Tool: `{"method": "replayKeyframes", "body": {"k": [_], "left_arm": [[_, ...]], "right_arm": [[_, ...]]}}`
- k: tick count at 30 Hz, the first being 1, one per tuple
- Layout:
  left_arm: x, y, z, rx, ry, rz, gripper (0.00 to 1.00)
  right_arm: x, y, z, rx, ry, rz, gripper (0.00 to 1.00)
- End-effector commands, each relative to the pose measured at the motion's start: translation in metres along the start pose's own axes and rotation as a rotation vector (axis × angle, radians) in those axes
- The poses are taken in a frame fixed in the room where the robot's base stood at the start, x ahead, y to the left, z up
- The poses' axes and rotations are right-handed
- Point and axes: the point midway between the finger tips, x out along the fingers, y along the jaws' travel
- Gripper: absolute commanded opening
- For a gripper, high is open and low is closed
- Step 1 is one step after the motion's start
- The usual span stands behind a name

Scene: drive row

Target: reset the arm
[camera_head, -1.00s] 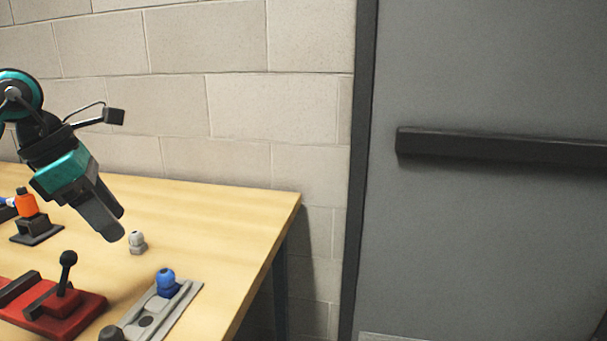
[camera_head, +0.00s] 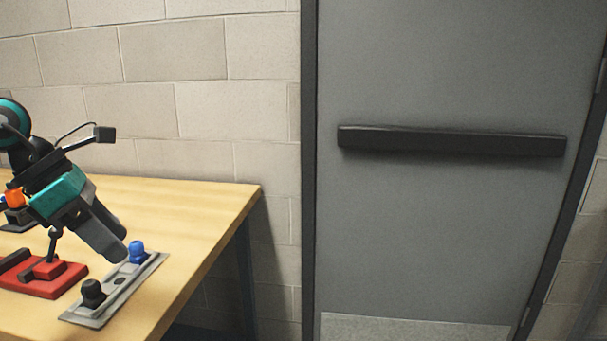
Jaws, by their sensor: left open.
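My left arm comes in from the left edge in the head view, with its left gripper (camera_head: 120,245) above the wooden table (camera_head: 205,212). The gripper is black and teal and points down and to the right. Its jaws are open with nothing seen between them. In the picture the fingertips lie just left of a blue knob (camera_head: 137,252) on a grey plate (camera_head: 125,281); I cannot tell the height between them. My right gripper is out of view.
A black knob (camera_head: 93,293) stands on the same plate. A red base with a black lever (camera_head: 45,268) is at the left, and an orange part (camera_head: 14,197) shows behind the arm. A grey door with a black push bar (camera_head: 450,141) stands right of the table.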

Motion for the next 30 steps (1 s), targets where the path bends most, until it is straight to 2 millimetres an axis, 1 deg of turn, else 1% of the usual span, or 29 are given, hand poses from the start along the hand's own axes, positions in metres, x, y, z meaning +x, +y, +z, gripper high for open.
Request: {"method": "replayKeyframes", "body": {"k": [1, 3, 5, 8, 10, 12, 14, 16, 17, 18, 20, 21, 23, 24, 26, 27, 29, 30], "left_arm": [[0.016, -0.012, 0.013, -0.005, -0.052, -0.071, 0.60], [0.036, -0.028, 0.031, -0.022, -0.136, -0.164, 0.60], [0.051, -0.044, 0.046, -0.050, -0.213, -0.250, 0.60], [0.073, -0.074, 0.071, -0.132, -0.357, -0.417, 0.60], [0.084, -0.095, 0.090, -0.229, -0.471, -0.548, 0.60], [0.091, -0.112, 0.107, -0.358, -0.589, -0.682, 0.60], [0.094, -0.121, 0.119, -0.491, -0.689, -0.790, 0.60], [0.097, -0.126, 0.128, -0.673, -0.795, -0.907, 0.60], [0.098, -0.125, 0.130, -0.756, -0.838, -0.952, 0.60], [0.101, -0.123, 0.132, -0.876, -0.891, -1.009, 0.60], [0.107, -0.117, 0.129, -1.068, -0.965, -1.083, 0.60], [0.112, -0.112, 0.125, -1.205, -1.009, -1.125, 0.60], [0.123, -0.103, 0.114, -1.422, -1.066, -1.175, 0.60], [0.133, -0.097, 0.103, -1.572, -1.099, -1.198, 0.60], [0.150, -0.091, 0.083, -1.805, -1.135, -1.221, 0.60], [0.163, -0.088, 0.066, -1.965, -1.154, -1.224, 0.60], [0.185, -0.089, 0.037, -2.215, -1.168, -1.212, 0.60], [0.200, -0.092, 0.016, -2.382, -1.170, -1.191, 0.60]], "right_arm": [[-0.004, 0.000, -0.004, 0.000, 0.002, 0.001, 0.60], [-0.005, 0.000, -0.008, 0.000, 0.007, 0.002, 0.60], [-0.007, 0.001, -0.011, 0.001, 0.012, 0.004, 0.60], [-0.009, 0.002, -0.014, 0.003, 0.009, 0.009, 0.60], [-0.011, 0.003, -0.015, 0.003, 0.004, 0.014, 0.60], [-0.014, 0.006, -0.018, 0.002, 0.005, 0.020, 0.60], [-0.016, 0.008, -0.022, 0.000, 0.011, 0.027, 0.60], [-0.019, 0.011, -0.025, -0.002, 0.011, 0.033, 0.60], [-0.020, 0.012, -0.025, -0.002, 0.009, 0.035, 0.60], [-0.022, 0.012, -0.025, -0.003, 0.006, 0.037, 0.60], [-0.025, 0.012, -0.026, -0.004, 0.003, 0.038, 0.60], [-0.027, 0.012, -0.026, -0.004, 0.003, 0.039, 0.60], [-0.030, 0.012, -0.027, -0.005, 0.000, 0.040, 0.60], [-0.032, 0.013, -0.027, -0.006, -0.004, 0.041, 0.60], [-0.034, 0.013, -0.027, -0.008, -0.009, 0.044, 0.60], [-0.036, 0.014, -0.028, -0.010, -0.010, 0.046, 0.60], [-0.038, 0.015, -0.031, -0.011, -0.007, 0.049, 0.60], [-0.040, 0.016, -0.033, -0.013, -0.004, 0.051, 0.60]]}}
